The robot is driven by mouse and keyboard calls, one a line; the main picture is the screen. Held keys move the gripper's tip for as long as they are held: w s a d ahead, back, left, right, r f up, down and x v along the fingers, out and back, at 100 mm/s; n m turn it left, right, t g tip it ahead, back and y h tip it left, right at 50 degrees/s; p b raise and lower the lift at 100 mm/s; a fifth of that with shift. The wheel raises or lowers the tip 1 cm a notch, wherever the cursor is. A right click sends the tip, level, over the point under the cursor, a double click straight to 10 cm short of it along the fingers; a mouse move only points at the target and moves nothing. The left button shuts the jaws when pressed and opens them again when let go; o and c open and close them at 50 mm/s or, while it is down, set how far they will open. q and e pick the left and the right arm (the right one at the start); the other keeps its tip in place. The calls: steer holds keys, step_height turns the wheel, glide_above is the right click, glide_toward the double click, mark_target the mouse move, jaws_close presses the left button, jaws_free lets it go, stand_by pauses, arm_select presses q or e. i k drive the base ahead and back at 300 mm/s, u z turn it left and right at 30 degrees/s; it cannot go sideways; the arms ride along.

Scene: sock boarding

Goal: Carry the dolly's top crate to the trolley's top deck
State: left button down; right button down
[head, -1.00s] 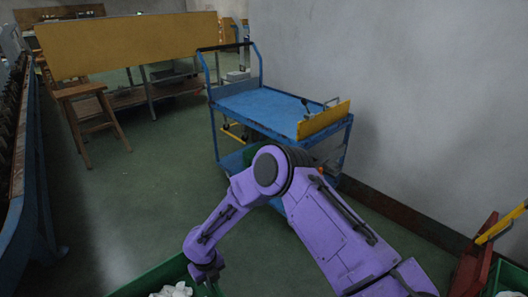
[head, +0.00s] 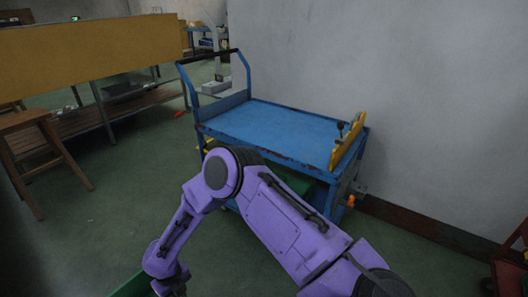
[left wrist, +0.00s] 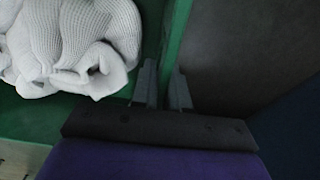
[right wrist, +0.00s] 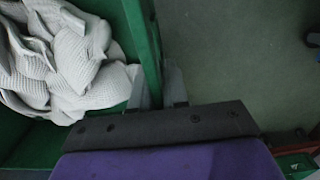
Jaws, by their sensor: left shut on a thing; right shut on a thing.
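The green crate (head: 131,286) shows only one corner at the bottom of the head view. My right gripper (head: 170,283) is at its right side. In the right wrist view, my right gripper (right wrist: 160,90) is shut on a green wall of the crate (right wrist: 141,42), with pale grey knitted socks (right wrist: 75,60) inside. In the left wrist view, my left gripper (left wrist: 164,88) is shut on another wall (left wrist: 178,35), beside the socks (left wrist: 75,40). My left gripper is outside the head view. The blue trolley (head: 270,127) stands ahead; its top deck is bare.
A yellow board (head: 347,144) stands at the deck's right end, and a push handle (head: 208,57) at its left. A green thing (head: 292,181) sits under the top deck. A wooden stool (head: 40,150) and bench are left. The wall is behind; a red object (head: 511,268) is at right.

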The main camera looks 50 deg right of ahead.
mark_target(271, 128)
steer(key=i, duration=1.45)
steer(key=z, duration=2)
